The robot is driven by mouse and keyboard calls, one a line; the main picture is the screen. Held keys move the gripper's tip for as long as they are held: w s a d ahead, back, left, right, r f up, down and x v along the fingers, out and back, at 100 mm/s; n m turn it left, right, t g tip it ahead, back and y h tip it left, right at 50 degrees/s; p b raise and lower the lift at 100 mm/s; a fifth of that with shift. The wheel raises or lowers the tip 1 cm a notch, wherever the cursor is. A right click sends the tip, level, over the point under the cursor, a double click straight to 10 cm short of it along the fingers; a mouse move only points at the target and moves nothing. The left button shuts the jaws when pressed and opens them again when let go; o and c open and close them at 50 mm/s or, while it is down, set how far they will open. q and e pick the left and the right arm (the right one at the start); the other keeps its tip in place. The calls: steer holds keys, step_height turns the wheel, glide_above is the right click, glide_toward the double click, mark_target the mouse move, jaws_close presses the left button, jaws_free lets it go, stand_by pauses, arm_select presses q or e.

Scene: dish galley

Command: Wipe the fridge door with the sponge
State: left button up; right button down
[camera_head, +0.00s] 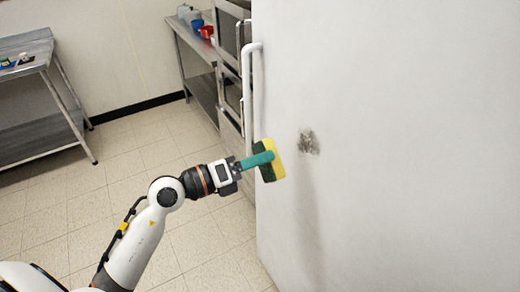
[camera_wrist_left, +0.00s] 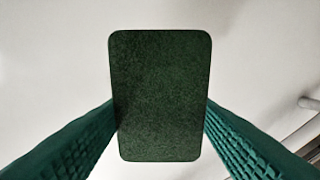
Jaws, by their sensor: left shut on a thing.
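The white fridge door (camera_head: 400,130) fills the right of the head view, with a long vertical handle (camera_head: 247,95) at its left edge. A grey-brown smudge (camera_head: 308,141) marks the door. My left gripper (camera_head: 264,159) is shut on the yellow and green sponge (camera_head: 276,150), just left of the smudge. I cannot tell whether the sponge touches the door. In the left wrist view the sponge's dark green side (camera_wrist_left: 160,95) sits between my two green fingers and hides what lies behind it. My right gripper is in neither view.
A metal table (camera_head: 30,72) with small items stands at the far left. A steel counter (camera_head: 190,40) with blue and red containers (camera_head: 206,32) and a rack (camera_head: 230,30) stand behind the fridge's left edge. The tiled floor between is clear.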

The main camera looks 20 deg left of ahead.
arm_select(q)
steer(key=w, duration=0.1)
steer(key=w+d, duration=0.1)
steer(key=w, duration=0.1)
steer(key=shift+t+p, duration=0.3)
steer(key=shift+x, duration=1.1)
steer(key=shift+d, duration=0.1)
steer(key=shift+p+x, duration=0.45)
steer(key=shift+x, duration=0.5)
steer(key=shift+f, duration=0.1)
